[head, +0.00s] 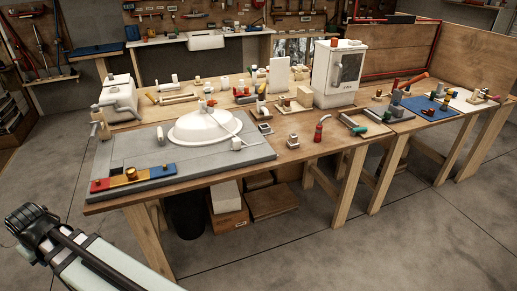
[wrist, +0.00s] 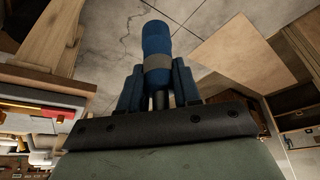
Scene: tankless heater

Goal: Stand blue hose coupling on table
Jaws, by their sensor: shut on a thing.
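The blue hose coupling (wrist: 156,40) is a blue cylinder with a grey band, in the upper middle of the wrist view. My gripper (wrist: 158,76) is shut on it, with a dark finger on each side. The coupling sticks out past the fingers over the grey floor, clear of any surface in that view. The wooden table (head: 240,175) fills the middle of the head view, and its edge shows at the left of the wrist view (wrist: 45,80). I cannot make out the coupling in my grip in the head view.
A grey board (head: 245,158) on the table carries a white dome (head: 200,128) and a red, yellow and blue strip (head: 130,178). Bare wood shows along the front right.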

